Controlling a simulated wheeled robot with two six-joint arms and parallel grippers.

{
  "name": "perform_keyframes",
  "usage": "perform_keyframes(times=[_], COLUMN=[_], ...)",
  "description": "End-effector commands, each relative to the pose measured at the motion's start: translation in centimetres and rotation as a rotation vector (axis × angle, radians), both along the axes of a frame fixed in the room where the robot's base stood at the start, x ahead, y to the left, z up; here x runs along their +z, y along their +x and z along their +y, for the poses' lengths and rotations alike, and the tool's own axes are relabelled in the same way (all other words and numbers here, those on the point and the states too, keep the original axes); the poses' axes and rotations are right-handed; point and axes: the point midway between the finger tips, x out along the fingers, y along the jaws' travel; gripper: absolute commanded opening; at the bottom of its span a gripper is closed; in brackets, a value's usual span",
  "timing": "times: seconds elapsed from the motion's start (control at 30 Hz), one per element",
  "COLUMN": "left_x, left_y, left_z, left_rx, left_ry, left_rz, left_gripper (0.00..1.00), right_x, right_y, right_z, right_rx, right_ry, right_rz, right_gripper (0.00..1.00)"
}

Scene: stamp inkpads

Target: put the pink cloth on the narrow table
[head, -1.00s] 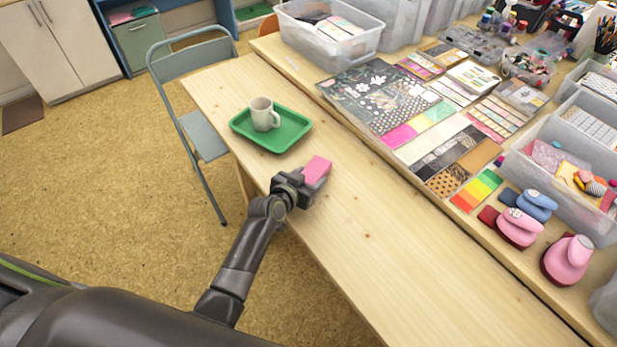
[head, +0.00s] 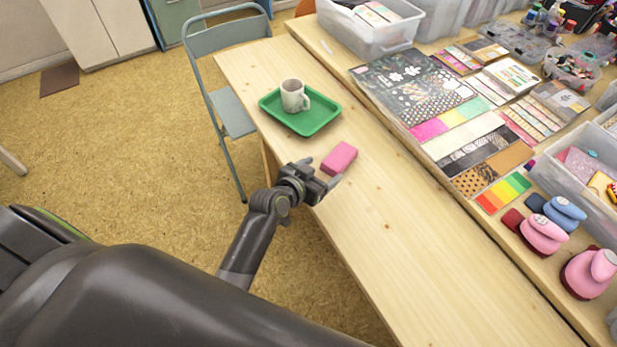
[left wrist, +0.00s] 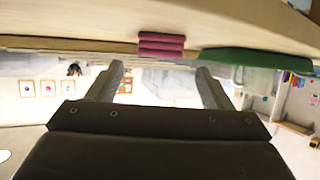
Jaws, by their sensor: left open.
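The pink cloth (head: 339,158), a small folded block, lies on the narrow wooden table (head: 400,255), just in front of the green tray. In the left wrist view the folded pink cloth (left wrist: 162,44) shows its stacked layers on the table surface, beyond the fingertips. My left gripper (head: 323,173) is open and empty at the table's near edge, close beside the cloth and apart from it. Its two spread fingers (left wrist: 160,78) show in the left wrist view with nothing between them. My right gripper is not in view.
A green tray (head: 268,103) with a white mug (head: 293,96) stands behind the cloth. A grey-green folding chair (head: 230,110) is at the table's left. The adjoining table holds patterned papers (head: 425,95), bins and pink punches (head: 545,234). The narrow table's front part is bare.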

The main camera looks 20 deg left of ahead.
Motion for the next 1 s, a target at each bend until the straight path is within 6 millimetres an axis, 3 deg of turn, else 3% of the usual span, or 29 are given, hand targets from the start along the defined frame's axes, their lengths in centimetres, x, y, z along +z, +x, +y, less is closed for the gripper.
perform_keyframes(times=[0.2, 0.4, 1.0], left_x=[1.2, 1.9, 2.0], left_y=[-3.0, -4.5, -4.7], left_z=[0.9, 1.3, 1.3], left_rx=[0.001, 0.001, 0.000], left_ry=[0.000, 0.000, 0.000], left_rz=[0.000, 0.000, 0.000], left_gripper=[0.73, 0.73, 0.73], right_x=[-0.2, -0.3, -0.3], right_y=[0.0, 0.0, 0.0], right_z=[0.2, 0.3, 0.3], right_rx=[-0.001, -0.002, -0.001], right_ry=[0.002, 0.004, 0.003], right_rz=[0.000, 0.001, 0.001], right_gripper=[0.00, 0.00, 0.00])
